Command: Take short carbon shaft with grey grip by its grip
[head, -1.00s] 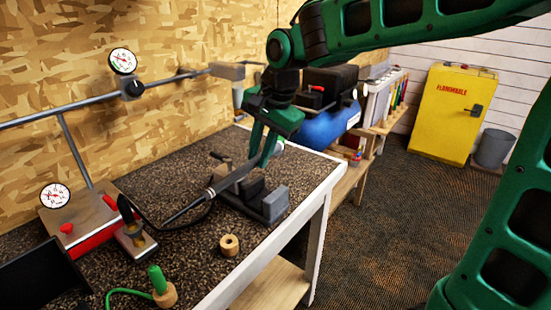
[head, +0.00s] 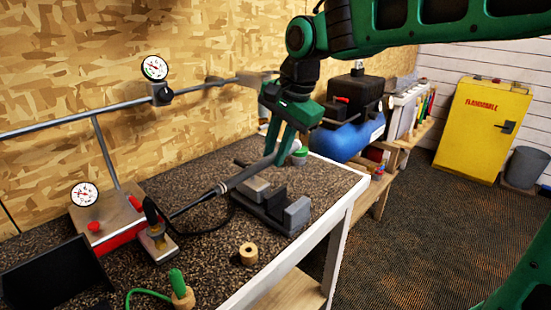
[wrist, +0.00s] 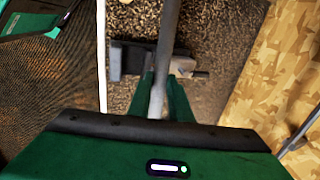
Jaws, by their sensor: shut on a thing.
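The short carbon shaft (head: 192,205) is dark and thin, with a thick grey grip (head: 250,173) at its upper right end. It slants up to the right over the bench. My gripper (head: 281,150) points down and is shut on the grip near its butt end. In the wrist view, the grip (wrist: 167,45) runs between the two green fingers (wrist: 162,100) and up out of the picture. The shaft's lower left end is near the small stand beside the red-based gauge; I cannot tell whether it touches.
A grey vise (head: 275,207) stands beneath the grip. A wooden ring (head: 248,254) and a green-handled tool (head: 178,287) are near the front edge. A gauge rig (head: 105,215) stands left, with a long rod (head: 70,125) along the wall. A blue compressor (head: 345,138) is beyond the bench.

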